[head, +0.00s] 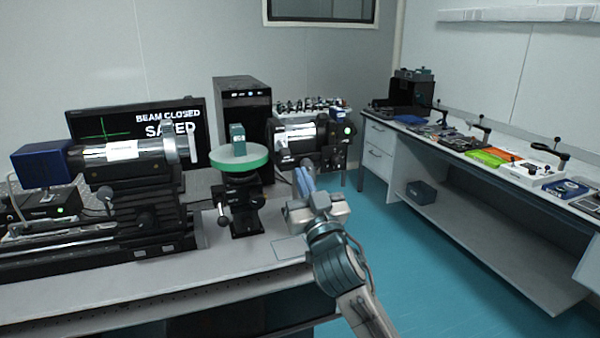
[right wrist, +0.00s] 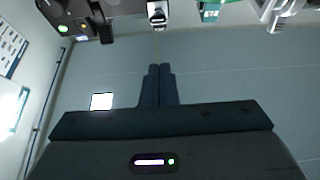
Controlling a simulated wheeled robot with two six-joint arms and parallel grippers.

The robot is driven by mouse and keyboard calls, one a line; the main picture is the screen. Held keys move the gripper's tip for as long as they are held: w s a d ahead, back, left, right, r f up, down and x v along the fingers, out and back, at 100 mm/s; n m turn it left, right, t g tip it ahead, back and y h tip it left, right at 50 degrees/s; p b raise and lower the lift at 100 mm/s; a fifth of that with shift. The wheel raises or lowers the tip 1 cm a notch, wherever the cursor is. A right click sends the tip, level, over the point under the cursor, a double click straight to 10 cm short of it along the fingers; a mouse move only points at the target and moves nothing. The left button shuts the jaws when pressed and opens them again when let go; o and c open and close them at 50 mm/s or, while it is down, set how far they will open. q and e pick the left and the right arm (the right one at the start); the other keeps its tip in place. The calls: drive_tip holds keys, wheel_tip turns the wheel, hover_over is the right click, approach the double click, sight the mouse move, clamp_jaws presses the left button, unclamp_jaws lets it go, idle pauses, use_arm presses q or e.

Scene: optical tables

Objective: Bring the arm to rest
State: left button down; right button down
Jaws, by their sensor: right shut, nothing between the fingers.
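My right gripper (head: 305,182) is in the middle of the head view, above the front right corner of the left optical table (head: 240,262). Its fingers are together and hold nothing. In the right wrist view its closed fingers (right wrist: 158,84) point at a plain pale wall, with nothing between them. The gripper is to the right of the stand with the round green plate (head: 240,160) and appears apart from it. My left gripper does not show.
A green block (head: 237,138) stands on the plate. A long optical instrument (head: 120,155) is at left, and another device (head: 310,140) is behind the gripper. A monitor (head: 190,112) reads "BEAM CLOSED". A bench (head: 450,205) with tools stands right; blue floor (head: 410,270) between is clear.

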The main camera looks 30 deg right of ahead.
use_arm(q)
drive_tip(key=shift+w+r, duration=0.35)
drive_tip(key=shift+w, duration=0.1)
use_arm(e)
drive_tip(key=shift+s+f, duration=0.15)
drive_tip(key=shift+f, duration=0.25)
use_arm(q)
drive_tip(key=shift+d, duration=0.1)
